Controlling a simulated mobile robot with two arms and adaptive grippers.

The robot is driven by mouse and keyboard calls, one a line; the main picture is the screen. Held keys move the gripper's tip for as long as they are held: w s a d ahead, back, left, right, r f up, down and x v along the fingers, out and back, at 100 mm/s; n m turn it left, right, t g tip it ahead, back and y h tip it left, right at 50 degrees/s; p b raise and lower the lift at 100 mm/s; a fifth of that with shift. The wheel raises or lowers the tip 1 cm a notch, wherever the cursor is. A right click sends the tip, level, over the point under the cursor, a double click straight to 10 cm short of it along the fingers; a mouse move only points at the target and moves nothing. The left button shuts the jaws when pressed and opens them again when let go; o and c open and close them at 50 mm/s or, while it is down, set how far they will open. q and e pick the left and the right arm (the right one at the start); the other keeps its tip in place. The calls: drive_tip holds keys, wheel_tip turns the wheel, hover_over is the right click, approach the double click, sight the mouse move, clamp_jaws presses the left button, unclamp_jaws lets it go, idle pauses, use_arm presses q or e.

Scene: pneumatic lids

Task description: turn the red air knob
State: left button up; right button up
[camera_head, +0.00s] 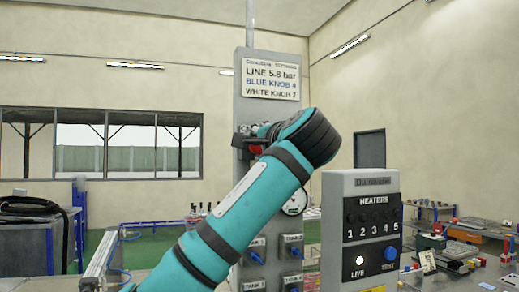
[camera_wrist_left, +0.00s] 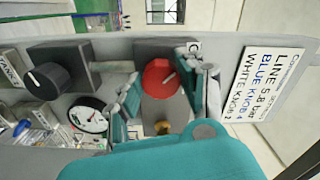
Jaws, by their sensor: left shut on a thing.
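The red air knob (camera_wrist_left: 159,76) is round with a pale pointer line, on a grey panel in the left wrist view. My left gripper (camera_wrist_left: 163,92) has one finger on each side of the knob and is shut on it. A brass fitting (camera_wrist_left: 162,127) shows just below the knob in that view. In the head view, a small part of the red knob (camera_head: 256,146) shows on the tall grey panel (camera_head: 243,95), left of my teal wrist. My forearm covers much of the panel there, and the fingers are mostly hidden. My right gripper is not in view.
A sign (camera_head: 270,80) reads LINE 5.8 bar, BLUE KNOB 4, WHITE KNOB 2 or 7, unclear. A black knob (camera_wrist_left: 48,80) and a gauge (camera_wrist_left: 88,117) sit near the red knob. A HEATERS box (camera_head: 358,182) stands right of my arm. Blue knobs (camera_head: 296,252) are lower on the panel.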

use_arm(q)
drive_tip(key=shift+f+n, duration=0.25)
drive_tip(key=shift+n, duration=0.05)
drive_tip(key=o, duration=0.8)
drive_tip(key=shift+c, duration=0.2)
drive_tip(key=o, duration=0.4)
drive_tip(key=shift+r, duration=0.15)
drive_tip(key=v, duration=1.2)
